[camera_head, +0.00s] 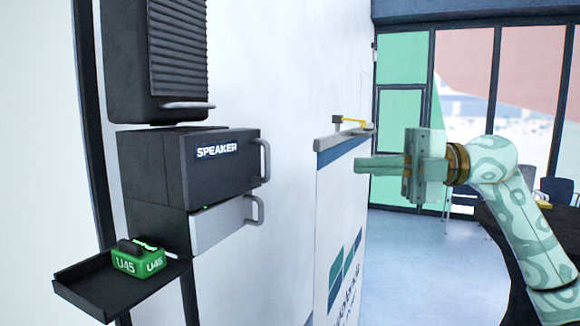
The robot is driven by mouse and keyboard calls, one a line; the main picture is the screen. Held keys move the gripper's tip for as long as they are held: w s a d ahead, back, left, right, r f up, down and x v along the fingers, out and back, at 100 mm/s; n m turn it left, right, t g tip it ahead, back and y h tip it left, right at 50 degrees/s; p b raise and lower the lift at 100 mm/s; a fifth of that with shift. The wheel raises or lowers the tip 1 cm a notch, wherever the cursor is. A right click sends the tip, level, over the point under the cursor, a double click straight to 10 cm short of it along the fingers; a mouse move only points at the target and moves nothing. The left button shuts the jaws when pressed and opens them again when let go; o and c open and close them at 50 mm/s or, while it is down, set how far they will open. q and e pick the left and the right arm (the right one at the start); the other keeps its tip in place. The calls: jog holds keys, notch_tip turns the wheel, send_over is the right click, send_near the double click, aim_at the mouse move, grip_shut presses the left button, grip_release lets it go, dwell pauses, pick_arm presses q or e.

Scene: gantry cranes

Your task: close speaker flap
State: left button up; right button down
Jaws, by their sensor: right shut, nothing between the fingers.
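The black speaker flap (225,168), labelled SPEAKER, is on the front of a dark wall-mounted box on the left. It stands out from the box, and a bar handle (264,160) is at its right end. Whether it is fully shut cannot be told from this angle. My right gripper (362,164) is shut and empty, to the right of the handle and apart from it, pointing left. My left gripper is not in view.
A grey drawer front (224,224) with its own handle sits below the flap. A black tray (82,283) below holds a green U45 block (138,262). A black ribbed unit (178,50) hangs above. A ledge (345,136) tops the panel behind my gripper. Chairs and windows are at right.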

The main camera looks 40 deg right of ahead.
jog(key=w+d+p+x, duration=0.1)
jog(key=w+p+x, duration=0.1)
jog(key=p+x, duration=0.5)
jog(key=x, duration=0.5)
jog(key=shift+w+p, duration=0.3)
jog(key=shift+p, duration=0.1)
jog(key=shift+d+f, duration=0.1)
jog(key=shift+d, duration=0.05)
